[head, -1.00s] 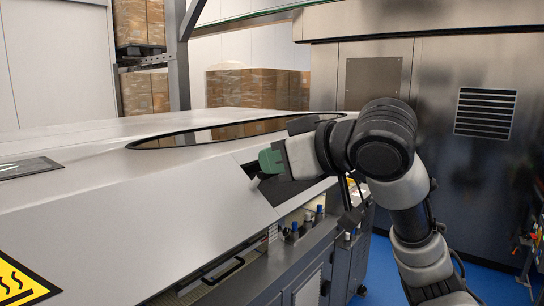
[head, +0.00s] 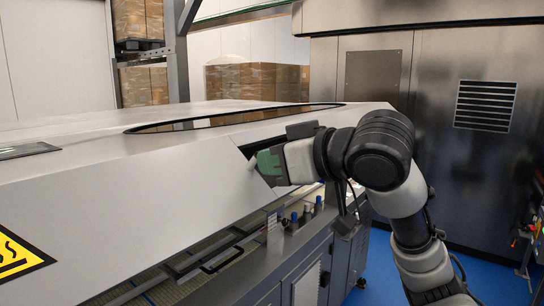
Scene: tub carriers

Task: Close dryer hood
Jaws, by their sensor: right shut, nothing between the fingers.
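The dryer hood (head: 130,205) is a large pale grey cover that fills the left and middle of the head view. It has a long oval window (head: 230,118) on top and a yellow heat warning label (head: 16,255) on its front face. The hood stands partly raised, with a gap between its lower edge and the machine body (head: 285,255). My right gripper (head: 262,165) is at the hood's right end, by a dark recess in its front face. The fingers are shut with nothing between them. Whether they touch the hood is hard to tell. My left gripper is out of view.
Under the hood are a conveyor bed (head: 165,290), a black handle (head: 222,261) and several blue-topped fittings (head: 306,211). A steel cabinet with a vent (head: 485,104) stands at the right. Boxes (head: 257,88) stand behind.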

